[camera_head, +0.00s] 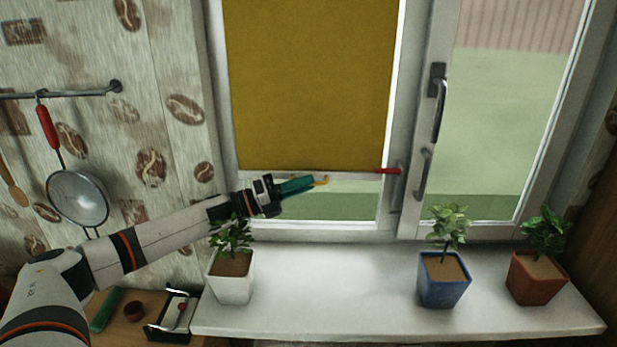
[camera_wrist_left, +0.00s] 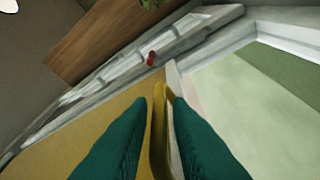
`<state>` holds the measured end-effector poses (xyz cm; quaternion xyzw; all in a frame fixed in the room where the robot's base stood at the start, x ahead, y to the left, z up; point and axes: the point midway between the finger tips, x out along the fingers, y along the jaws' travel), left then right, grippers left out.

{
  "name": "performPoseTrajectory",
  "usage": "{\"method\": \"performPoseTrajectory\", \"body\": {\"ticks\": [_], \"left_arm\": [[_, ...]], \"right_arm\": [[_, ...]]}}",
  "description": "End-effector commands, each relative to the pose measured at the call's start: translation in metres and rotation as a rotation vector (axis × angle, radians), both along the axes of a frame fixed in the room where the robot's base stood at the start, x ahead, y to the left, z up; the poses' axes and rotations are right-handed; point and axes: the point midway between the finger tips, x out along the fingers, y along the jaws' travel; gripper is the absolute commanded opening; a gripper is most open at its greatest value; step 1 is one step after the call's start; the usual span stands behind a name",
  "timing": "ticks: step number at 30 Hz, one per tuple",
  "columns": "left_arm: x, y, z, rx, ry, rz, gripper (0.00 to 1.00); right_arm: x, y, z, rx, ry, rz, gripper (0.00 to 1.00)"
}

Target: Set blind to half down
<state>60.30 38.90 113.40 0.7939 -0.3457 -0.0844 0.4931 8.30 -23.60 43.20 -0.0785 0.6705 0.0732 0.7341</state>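A mustard-yellow blind (camera_head: 315,80) hangs over the left window pane. Its lower edge is well down the pane, with a strip of glass bare below. A red piece (camera_head: 388,171) sits at the right end of its bottom bar and also shows in the wrist view (camera_wrist_left: 151,58). My left gripper (camera_head: 318,182) is at the blind's lower edge, near the middle. Its teal fingers lie on either side of a narrow yellow tab (camera_wrist_left: 158,125) and look closed on it; the exact contact is hard to see. My right gripper is out of view.
White (camera_head: 231,275), blue (camera_head: 443,282) and red-brown (camera_head: 537,280) potted plants stand on the white sill (camera_head: 340,290). The sill between the white and blue pots is clear. A strainer (camera_head: 78,198) hangs from a wall rail at left.

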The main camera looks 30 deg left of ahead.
Motion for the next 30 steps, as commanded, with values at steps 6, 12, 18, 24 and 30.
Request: {"method": "performPoseTrajectory", "body": {"ticks": [6,12,18,24,30], "left_arm": [[0.0125,-0.0112,0.0047,0.0,0.0,-0.001,0.18],[0.0137,-0.012,0.0038,0.0,0.0,-0.001,0.18],[0.0135,-0.012,0.0038,0.0,0.0,-0.001,0.02],[0.0134,-0.0119,0.0039,0.0,0.0,-0.001,0.0],[0.0133,-0.0118,0.0109,-0.001,-0.001,-0.001,0.0]], "right_arm": [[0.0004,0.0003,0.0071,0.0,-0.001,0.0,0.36],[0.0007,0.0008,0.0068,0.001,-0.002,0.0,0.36],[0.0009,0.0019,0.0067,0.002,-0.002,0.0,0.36],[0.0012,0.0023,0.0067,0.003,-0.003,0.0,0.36],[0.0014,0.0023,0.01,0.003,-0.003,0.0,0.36]]}}
